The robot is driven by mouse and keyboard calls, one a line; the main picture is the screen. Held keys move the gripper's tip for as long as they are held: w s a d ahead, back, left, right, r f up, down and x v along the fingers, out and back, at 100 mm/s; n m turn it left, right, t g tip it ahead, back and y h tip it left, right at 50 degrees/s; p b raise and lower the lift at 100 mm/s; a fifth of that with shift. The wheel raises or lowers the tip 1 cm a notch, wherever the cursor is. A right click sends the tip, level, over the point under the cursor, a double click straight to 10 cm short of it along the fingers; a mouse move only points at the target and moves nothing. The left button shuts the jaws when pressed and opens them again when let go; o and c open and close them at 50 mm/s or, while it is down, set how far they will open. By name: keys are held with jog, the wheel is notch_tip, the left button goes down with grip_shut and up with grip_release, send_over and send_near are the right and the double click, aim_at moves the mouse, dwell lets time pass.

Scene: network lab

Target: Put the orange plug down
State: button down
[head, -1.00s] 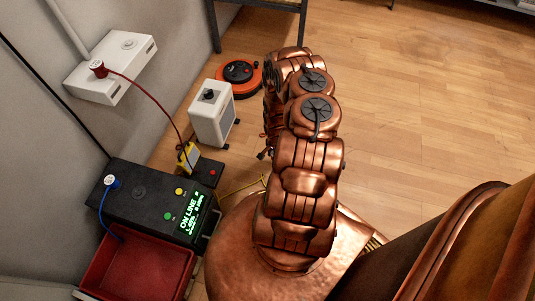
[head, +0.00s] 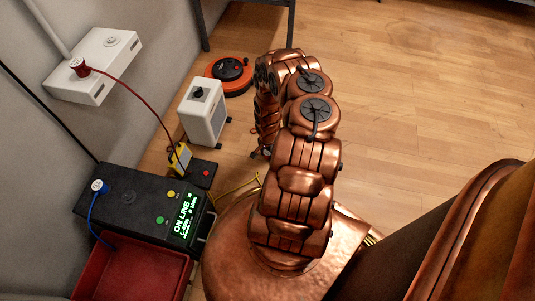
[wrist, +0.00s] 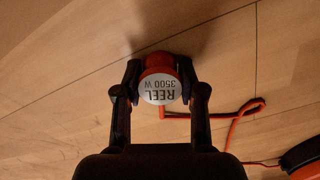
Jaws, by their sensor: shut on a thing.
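The orange plug (wrist: 158,63) is in the wrist view, with a white round face labelled "REEL 3500 W". My gripper (wrist: 159,80) is shut on it, one finger on each side. Wood floor lies beneath, with a dark shadow just beyond the plug; I cannot tell whether the plug touches the floor. Its orange cord (wrist: 235,118) trails right in a loop.
The orange cable reel (head: 230,74) stands on the floor by the wall, beside a white heater (head: 204,110). Floor at the right (head: 430,110) is clear.

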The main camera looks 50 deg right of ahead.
jog(key=shift+f, duration=0.2)
jog(key=c, duration=0.7)
grip_release()
jog(key=shift+r, duration=0.1)
